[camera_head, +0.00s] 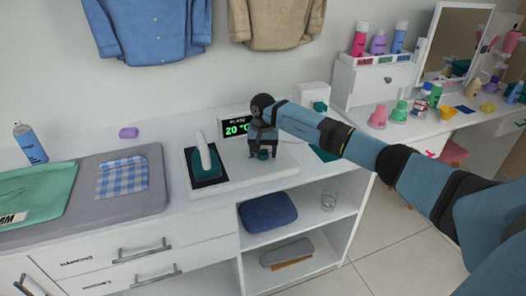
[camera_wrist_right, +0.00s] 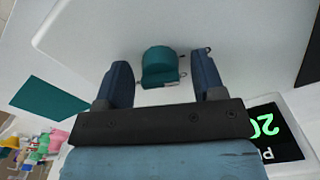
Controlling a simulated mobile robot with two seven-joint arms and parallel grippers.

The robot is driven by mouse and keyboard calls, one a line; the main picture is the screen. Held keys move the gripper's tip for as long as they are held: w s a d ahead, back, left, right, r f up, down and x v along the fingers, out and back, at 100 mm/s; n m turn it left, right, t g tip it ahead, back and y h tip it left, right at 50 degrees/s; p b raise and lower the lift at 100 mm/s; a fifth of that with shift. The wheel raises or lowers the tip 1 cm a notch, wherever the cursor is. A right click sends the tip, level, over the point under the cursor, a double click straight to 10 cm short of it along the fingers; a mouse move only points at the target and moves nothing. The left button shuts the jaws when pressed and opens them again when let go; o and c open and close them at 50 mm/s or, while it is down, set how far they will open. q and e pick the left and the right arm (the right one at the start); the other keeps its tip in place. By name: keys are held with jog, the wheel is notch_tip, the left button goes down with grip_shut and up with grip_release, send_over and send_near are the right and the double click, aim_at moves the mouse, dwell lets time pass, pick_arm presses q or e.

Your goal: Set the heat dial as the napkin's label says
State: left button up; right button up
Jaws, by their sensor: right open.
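The teal heat dial (camera_head: 263,155) is on the white base (camera_head: 232,178) beside the iron. In the right wrist view the dial (camera_wrist_right: 159,66) sits between the two fingers, with a gap on each side. My right gripper (camera_head: 263,157) is open and points down over it; the fingers partly cover it in the head view. The display (camera_head: 237,127) reads "PLATE 20 °C". A green cloth (camera_head: 35,192) lies at the left with a white label (camera_head: 12,219) ending in "RM"; the start is cut off. A blue checked cloth (camera_head: 122,178) lies flat on the grey pad. My left gripper is out of view.
The iron (camera_head: 206,160) stands on a black plate left of the dial. A spray bottle (camera_head: 30,143) and a purple block (camera_head: 128,133) are behind the grey pad (camera_head: 84,208). A white box (camera_head: 312,94) stands behind my right arm. Open shelves are below.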

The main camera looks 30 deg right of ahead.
jog(key=c, duration=0.9)
